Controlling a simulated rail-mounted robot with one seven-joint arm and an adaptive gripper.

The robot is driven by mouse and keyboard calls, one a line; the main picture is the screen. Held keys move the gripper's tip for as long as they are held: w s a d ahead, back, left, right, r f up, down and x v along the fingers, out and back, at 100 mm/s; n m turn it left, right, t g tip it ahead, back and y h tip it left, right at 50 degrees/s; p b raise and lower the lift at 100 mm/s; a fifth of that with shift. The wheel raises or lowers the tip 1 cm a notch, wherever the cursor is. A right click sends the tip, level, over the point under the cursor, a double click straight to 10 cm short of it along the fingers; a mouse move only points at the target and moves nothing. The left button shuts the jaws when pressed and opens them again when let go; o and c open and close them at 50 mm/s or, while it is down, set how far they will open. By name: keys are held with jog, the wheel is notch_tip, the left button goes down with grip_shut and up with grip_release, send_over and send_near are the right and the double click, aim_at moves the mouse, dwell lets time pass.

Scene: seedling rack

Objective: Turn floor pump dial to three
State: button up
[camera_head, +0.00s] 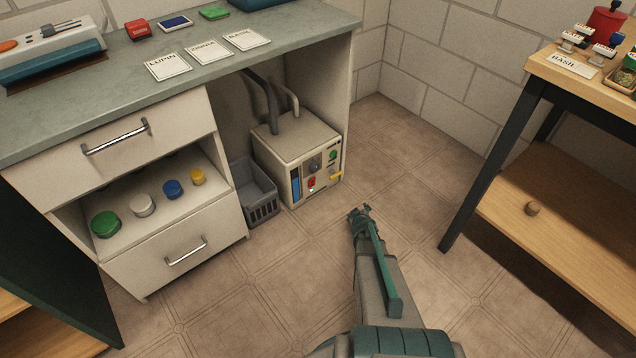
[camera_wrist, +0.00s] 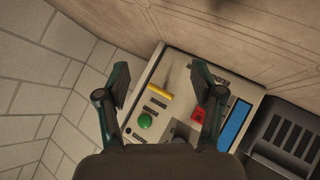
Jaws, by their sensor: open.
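The floor pump (camera_head: 297,150) is a cream box on the floor under the counter, with hoses rising from its top. Its front panel carries a dark dial (camera_head: 315,165), a red switch (camera_head: 311,183), a green button (camera_head: 333,155), a yellow lever (camera_head: 336,176) and a blue strip (camera_head: 296,184). In the wrist view the dial (camera_wrist: 180,132) is partly hidden by my gripper, and its setting cannot be read. My gripper (camera_head: 360,210) is in front of the pump, apart from it. The wrist view shows my gripper (camera_wrist: 160,82) open and empty, its fingers spread before the panel.
A grey slatted crate (camera_head: 262,205) stands left of the pump. A drawer cabinet (camera_head: 180,255) is further left, below the counter (camera_head: 110,90). A wooden table (camera_head: 590,100) with dark legs is at right. The floor (camera_head: 400,150) between is clear.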

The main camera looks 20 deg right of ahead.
jog(key=w+r+n+t+y, duration=0.2)
jog(key=w+r+n+t, duration=0.15)
jog(key=w, duration=0.25)
jog(key=n+t+y, duration=0.5)
jog(key=y, duration=0.1)
send_near(316, 169)
jog(key=shift+h, duration=0.4)
jog(key=w+b, duration=0.1)
jog(key=w, duration=0.1)
jog(key=w+b, duration=0.1)
jog(key=w, duration=0.2)
jog(key=w+a+b, duration=0.1)
jog(key=w, duration=0.1)
jog(key=shift+w+f, duration=0.1)
jog(key=shift+w, duration=0.2)
jog(key=shift+w+a, duration=0.15)
jog(key=shift+w, duration=0.65)
jog(key=c, duration=1.1)
jog(key=shift+r, duration=0.2)
jog(key=shift+c, duration=0.2)
